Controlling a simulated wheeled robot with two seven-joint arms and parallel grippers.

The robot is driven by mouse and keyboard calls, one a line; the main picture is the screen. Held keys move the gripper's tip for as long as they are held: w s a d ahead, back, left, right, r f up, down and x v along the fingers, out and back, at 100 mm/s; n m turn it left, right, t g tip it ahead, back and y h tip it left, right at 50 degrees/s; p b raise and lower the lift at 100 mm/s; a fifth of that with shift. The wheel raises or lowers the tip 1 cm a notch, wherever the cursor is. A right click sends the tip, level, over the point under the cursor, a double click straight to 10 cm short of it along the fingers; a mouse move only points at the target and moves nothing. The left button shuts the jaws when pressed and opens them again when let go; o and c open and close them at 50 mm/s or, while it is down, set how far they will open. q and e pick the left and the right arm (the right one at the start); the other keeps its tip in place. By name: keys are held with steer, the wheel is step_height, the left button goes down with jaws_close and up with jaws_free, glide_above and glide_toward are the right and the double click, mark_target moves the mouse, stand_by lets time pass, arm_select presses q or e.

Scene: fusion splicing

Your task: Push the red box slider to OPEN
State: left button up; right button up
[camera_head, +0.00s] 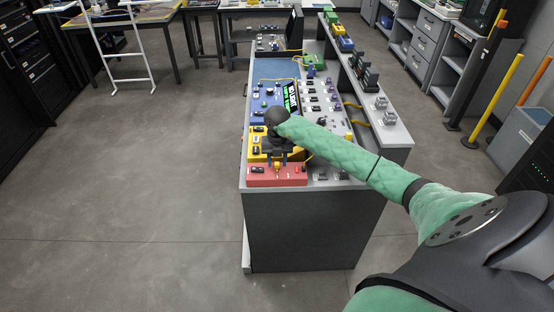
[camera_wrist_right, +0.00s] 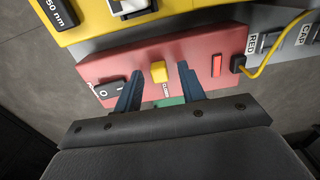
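The red box (camera_head: 262,181) sits at the near end of the long bench, and it fills the middle of the right wrist view (camera_wrist_right: 205,50). Its slider is a small yellow block (camera_wrist_right: 158,71) on the top face, with a small label just below it that I cannot read. My right gripper (camera_head: 278,163) is above the red box. In the right wrist view its two blue fingers (camera_wrist_right: 160,84) are apart, one on each side of the slider. A gap shows between the slider and each finger. Nothing is held. My left gripper is in neither view.
A black rocker switch (camera_wrist_right: 108,89) is left of the fingers on the red box. A red indicator (camera_wrist_right: 216,66) and a black plug with a yellow cable (camera_wrist_right: 258,60) are to the right. A yellow box (camera_wrist_right: 85,10) stands directly behind. A raised shelf (camera_head: 393,132) runs along the bench's right side.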

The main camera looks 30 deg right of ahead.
mark_target(288, 167)
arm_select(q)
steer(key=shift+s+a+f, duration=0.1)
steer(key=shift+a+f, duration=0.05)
arm_select(e)
steer(key=shift+f, duration=0.3)
steer(key=shift+c, duration=0.2)
jaws_close()
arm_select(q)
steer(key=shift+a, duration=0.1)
arm_select(e)
steer(key=shift+s+d+f, duration=0.1)
steer(key=shift+s+d, duration=0.1)
steer(key=shift+d, duration=0.15)
steer(key=shift+s+d+b, duration=0.35)
steer(key=shift+s+d, duration=0.1)
steer(key=shift+d, duration=0.3)
steer(key=shift+s+d+b, duration=0.35)
steer(key=shift+s+d, duration=0.1)
steer(key=shift+d, duration=0.25)
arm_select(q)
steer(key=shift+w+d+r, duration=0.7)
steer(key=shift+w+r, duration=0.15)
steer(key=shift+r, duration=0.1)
